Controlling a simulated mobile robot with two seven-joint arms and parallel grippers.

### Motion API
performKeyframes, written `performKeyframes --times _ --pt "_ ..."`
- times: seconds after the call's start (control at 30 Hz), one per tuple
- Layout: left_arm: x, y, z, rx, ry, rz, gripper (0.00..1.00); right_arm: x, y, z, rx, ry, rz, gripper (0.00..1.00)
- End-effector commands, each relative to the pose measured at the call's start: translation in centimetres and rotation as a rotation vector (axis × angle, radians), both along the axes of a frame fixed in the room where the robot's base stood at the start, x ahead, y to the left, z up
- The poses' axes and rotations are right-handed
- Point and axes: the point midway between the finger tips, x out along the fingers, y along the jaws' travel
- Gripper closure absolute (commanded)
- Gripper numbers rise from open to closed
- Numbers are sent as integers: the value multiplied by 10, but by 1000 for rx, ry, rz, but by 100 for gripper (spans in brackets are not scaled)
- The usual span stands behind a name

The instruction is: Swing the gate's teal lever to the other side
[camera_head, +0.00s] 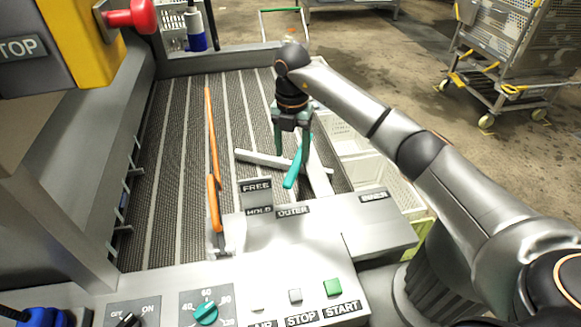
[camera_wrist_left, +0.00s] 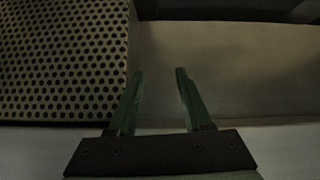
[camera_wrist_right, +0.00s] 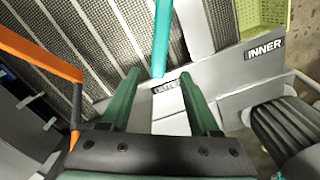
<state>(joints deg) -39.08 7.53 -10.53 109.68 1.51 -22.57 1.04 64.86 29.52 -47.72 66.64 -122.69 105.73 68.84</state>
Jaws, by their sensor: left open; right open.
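The teal lever (camera_head: 291,176) stands on the gate beyond the label block, its free end just above the OUTER label (camera_head: 293,211); the INNER label (camera_head: 373,196) is farther right. In the right wrist view the teal lever (camera_wrist_right: 162,38) comes down from the top edge, its end showing between my fingertips. My right gripper (camera_head: 292,150) points down at the lever, open; the fingers do not visibly press on it. It also shows in the right wrist view (camera_wrist_right: 159,76). My left gripper (camera_wrist_left: 160,72) is open and empty, outside the head view, near a perforated panel (camera_wrist_left: 60,60).
An orange lever (camera_head: 212,150) rises left of the teal one, beside the FREE and HOLD labels (camera_head: 257,188). A control panel (camera_head: 255,285) with a teal knob and START and STOP buttons lies in front. A slatted conveyor bed (camera_head: 175,170) lies behind. A wheeled cart (camera_head: 500,75) stands far right.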

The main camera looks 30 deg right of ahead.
Motion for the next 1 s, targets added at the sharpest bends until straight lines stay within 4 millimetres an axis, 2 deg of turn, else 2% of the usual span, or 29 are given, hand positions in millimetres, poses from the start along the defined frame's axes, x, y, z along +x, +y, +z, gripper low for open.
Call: performKeyframes --times 0.1,0.33,0.5,0.77,1.0 --pt "0 0 1 0 1 0 50 -1 0 -26 1 5 1 38" --pt "0 0 2 0 1 0 50 0 1 -60 2 2 0 38" --pt "0 0 2 0 0 0 50 0 0 -69 1 -1 1 38" --pt "1 0 3 0 -2 -1 50 0 0 -70 1 -1 1 38" --pt "1 0 3 0 -3 -1 50 0 0 -70 1 -1 1 63"
